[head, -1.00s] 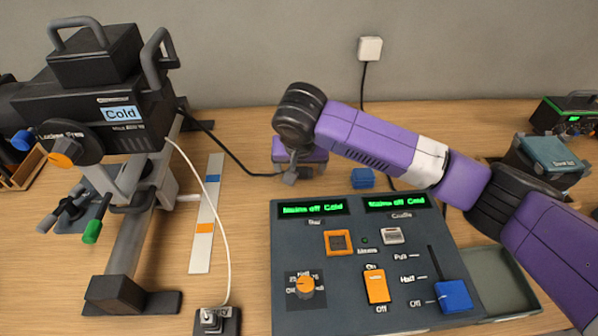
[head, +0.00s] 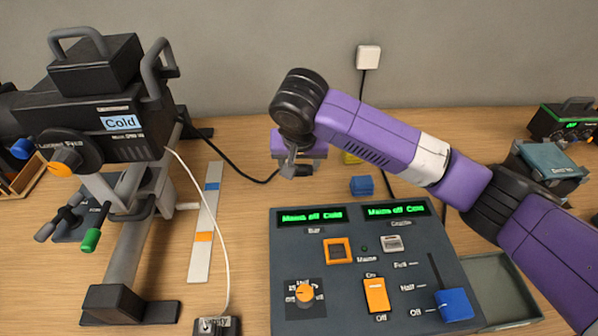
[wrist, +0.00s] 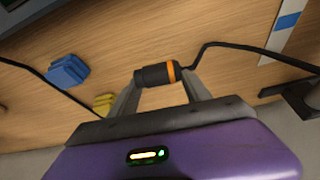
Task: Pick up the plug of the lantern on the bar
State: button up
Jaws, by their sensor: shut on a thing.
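The lantern (head: 110,125) is a black lamp with a "Cold" display, mounted on the grey bar (head: 136,230) at the left. Its black cable runs right along the table to my gripper (head: 294,172), with the end bending upward. In the wrist view, the plug (wrist: 153,76) is a black cylinder with an orange band where the cable enters. My gripper (wrist: 160,82) is shut on it, one finger at each side. The plug seems held just above the table. In the head view my gripper mostly hides the plug.
A console (head: 340,290) with green displays, a knob and a blue fader stands in front. A blue block (head: 361,186) lies behind it, with a yellow block (head: 351,158) partly behind my arm. A white wall box (head: 368,57) has a hanging cable. A striped strip (head: 205,225) lies left.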

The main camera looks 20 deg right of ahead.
aim_at(299, 175)
notch_tip(299, 175, up, 16)
jog(key=p, duration=0.1)
jog(key=shift+r, duration=0.15)
notch_tip(299, 175, down, 16)
jog(key=shift+f+b, duration=0.2)
jog(key=shift+b, duration=0.3)
jog(key=shift+f+p, duration=0.45)
jog(key=shift+f, duration=1.2)
jog(key=shift+f, duration=0.2)
jog(key=o, duration=1.5)
jog(key=shift+f+b, duration=0.1)
jog(key=shift+b, duration=0.55)
